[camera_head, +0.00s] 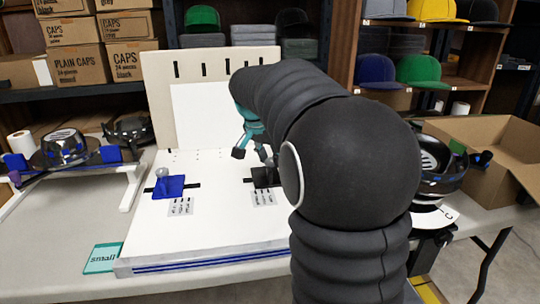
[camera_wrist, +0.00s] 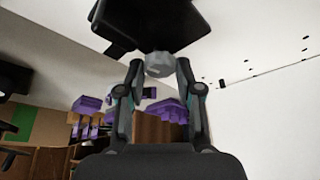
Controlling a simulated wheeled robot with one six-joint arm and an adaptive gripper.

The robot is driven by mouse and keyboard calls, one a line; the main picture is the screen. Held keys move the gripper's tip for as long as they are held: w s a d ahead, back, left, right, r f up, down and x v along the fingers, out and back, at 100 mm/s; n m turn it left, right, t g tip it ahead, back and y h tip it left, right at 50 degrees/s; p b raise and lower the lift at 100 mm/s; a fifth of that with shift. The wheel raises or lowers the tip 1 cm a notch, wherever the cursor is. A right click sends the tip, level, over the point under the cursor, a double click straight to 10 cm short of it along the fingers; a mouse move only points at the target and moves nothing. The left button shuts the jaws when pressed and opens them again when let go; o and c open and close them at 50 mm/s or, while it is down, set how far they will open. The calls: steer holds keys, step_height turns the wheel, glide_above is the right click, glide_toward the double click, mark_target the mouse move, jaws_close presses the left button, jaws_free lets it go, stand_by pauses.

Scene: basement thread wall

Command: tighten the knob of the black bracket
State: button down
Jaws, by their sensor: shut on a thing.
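The black bracket (camera_head: 262,176) sits on the right part of the white board (camera_head: 215,235), partly hidden by my arm in the head view. In the wrist view the dark bracket (camera_wrist: 160,22) fills the top middle, with its grey faceted knob (camera_wrist: 158,60) sticking out towards my gripper. My gripper (camera_wrist: 159,68) has one finger on each side of the knob and is shut on it. In the head view my gripper (camera_head: 254,155) is just above the black bracket, its teal fingers partly behind my arm. The knob is not clearly visible there.
A blue bracket (camera_head: 170,186) with a silver knob (camera_head: 162,173) is on the board's left part. Printed labels lie in front of both brackets. A teal "small" card (camera_head: 103,258) lies at the front left. An open cardboard box (camera_head: 500,150) stands at the right.

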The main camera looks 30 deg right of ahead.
steer(key=shift+w+m+g, duration=0.1)
steer(key=shift+m+g, duration=0.2)
steer(key=shift+m, duration=0.5)
steer(key=c, duration=0.8)
jaws_free()
steer(key=shift+o, duration=0.2)
steer(key=v, duration=1.2)
steer(key=shift+a, duration=0.1)
